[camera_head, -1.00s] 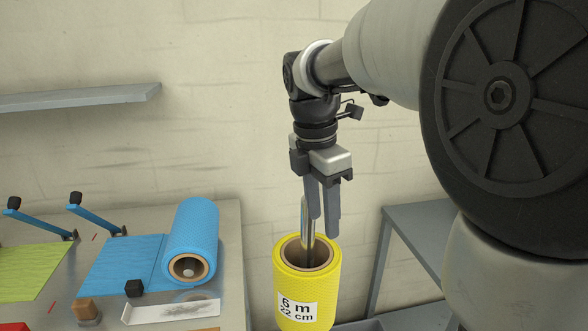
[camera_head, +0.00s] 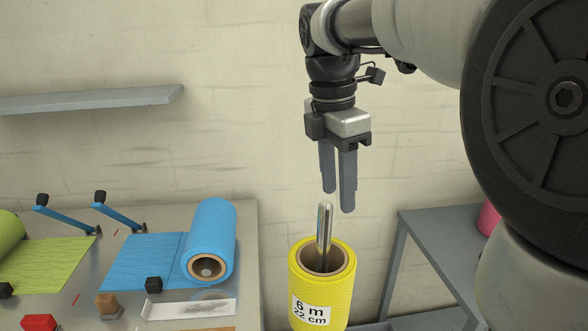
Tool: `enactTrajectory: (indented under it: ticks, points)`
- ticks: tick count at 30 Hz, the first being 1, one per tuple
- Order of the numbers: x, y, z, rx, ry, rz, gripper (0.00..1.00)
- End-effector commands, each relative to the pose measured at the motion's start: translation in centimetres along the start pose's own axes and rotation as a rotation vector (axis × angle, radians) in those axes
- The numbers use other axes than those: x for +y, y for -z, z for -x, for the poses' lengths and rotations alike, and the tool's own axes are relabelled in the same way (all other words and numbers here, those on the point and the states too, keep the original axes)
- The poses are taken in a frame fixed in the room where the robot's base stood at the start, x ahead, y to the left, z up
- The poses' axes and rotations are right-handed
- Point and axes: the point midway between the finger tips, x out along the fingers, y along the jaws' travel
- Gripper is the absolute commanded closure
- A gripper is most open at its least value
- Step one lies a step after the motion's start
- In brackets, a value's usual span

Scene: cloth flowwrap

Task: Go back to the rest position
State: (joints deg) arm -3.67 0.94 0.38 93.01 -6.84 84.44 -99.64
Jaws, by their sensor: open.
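My gripper (camera_head: 337,200) hangs pointing down in the upper middle of the head view. Its two grey fingers are apart and nothing shows between them. It is above the yellow roll (camera_head: 343,285), which stands upright with a "6 m 22 cm" label on its front. A shiny metal rod (camera_head: 324,235) sticks up out of the roll's brown core. The fingertips are near the rod's top and look clear of it. The roll's lower end is cut off by the picture's edge.
A bench (camera_head: 245,235) at left carries a blue roll (camera_head: 212,235), a green cloth (camera_head: 55,262), blue levers and a red knob (camera_head: 40,322). A grey shelf (camera_head: 90,100) is on the wall. A grey table (camera_head: 440,235) with a pink item (camera_head: 488,219) stands at right.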

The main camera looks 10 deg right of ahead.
Motion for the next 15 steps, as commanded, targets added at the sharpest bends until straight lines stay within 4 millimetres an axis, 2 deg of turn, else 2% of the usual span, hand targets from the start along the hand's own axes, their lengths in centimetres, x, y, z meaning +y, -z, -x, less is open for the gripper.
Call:
enactTrajectory:
  ticks: [2, 5, 12, 15]
  points:
    - [-0.7, 0.1, 0.1, 0.002, -0.018, -0.064, 0.58]
    - [-2.6, 0.5, 0.0, 0.013, -0.069, -0.252, 0.58]
    - [-8.8, 2.4, -2.2, 0.131, -0.233, -0.969, 0.58]
    - [-10.8, 3.1, -3.5, 0.203, -0.278, -1.222, 0.58]
